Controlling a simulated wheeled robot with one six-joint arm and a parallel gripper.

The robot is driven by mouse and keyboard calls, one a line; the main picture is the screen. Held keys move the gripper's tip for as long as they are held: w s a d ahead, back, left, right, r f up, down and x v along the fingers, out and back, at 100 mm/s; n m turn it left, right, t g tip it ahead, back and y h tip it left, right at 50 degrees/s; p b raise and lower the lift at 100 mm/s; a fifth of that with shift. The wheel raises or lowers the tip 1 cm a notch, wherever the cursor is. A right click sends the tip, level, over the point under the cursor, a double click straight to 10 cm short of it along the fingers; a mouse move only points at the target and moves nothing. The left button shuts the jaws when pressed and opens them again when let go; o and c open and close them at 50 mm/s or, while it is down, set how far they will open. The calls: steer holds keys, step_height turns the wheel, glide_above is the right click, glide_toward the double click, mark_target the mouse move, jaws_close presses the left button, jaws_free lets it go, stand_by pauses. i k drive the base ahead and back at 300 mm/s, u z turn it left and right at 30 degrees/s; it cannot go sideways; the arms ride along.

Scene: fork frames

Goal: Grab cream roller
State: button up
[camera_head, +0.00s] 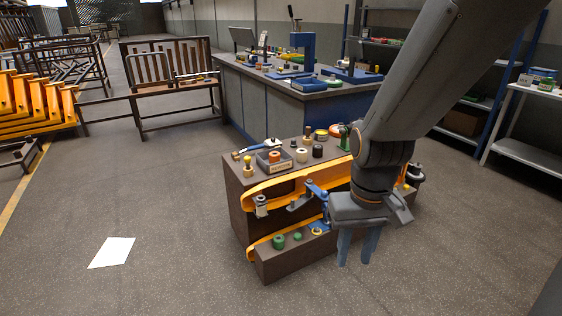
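A small cream roller (301,155) stands on top of the brown workbench (236,200), just right of a grey tray (264,166). My gripper (356,256) hangs in front of the bench's right part, right of the cream roller and lower in the picture. Its two blue-grey fingers point down with a gap between them, open and empty. My arm hides the right part of the bench top.
An orange roller (274,157) sits in the tray, and a dark roller (318,151) stands close right of the cream one. Orange bands (270,193) run along the bench front. Open floor lies left, with white paper (111,252).

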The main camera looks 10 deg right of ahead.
mark_target(301, 153)
steer(key=u, duration=0.4)
steer(key=k, duration=0.45)
steer(key=z, duration=0.4)
steer(key=i, duration=0.65)
steer(key=z, duration=1.15)
steer(key=i, duration=1.6)
steer(key=u, duration=1.05)
steer(key=i, duration=0.8)
steer(key=u, duration=0.85)
